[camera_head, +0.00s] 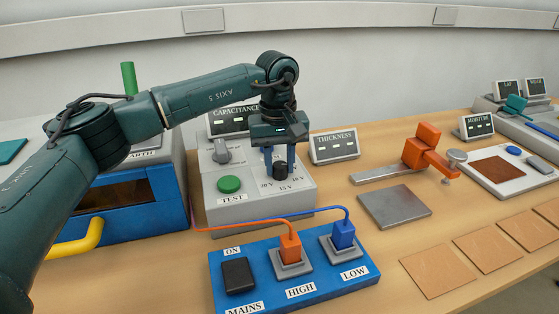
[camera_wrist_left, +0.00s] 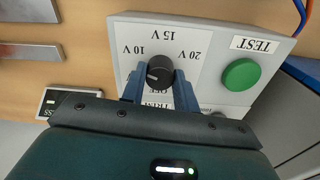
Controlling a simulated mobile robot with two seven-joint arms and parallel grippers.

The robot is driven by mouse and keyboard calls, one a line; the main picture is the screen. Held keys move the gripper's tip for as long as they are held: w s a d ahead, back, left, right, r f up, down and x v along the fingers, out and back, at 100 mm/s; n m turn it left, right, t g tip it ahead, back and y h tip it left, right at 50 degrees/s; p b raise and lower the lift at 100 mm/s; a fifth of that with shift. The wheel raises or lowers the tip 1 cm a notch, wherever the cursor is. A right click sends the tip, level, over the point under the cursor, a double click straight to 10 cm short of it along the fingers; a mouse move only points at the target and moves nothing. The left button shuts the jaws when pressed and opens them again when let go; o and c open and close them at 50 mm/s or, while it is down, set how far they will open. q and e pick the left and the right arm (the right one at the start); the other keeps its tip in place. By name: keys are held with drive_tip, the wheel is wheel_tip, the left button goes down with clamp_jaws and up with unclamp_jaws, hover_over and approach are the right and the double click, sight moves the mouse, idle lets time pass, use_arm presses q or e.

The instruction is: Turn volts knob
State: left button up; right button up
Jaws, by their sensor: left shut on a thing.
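The volts knob is a black round knob (camera_head: 280,170) on the grey test box (camera_head: 215,190), with 10 V, 15 V and 20 V labels around it. My left gripper (camera_head: 279,158) reaches down over the box from above, its blue fingers on either side of the knob. In the left wrist view the knob (camera_wrist_left: 160,72) sits between the two fingertips (camera_wrist_left: 157,82), which are shut on it. The knob's white mark points toward the lower left there, away from the 15 V label. The right gripper is in neither view.
A green TEST button (camera_head: 229,184) and a grey knob (camera_head: 221,151) are on the same box. A blue panel (camera_head: 320,286) with orange and blue plugs stands in front. A thickness display (camera_head: 335,146) is to the right, and a blue oven-like unit (camera_head: 135,200) to the left.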

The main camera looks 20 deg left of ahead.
sight(278, 164)
use_arm(q)
drive_tip(key=shift+m, duration=0.9)
drive_tip(key=o, duration=1)
wheel_tip(278, 164, up, 13)
drive_tip(key=shift+s+a+r, duration=0.1)
drive_tip(key=shift+a, duration=0.05)
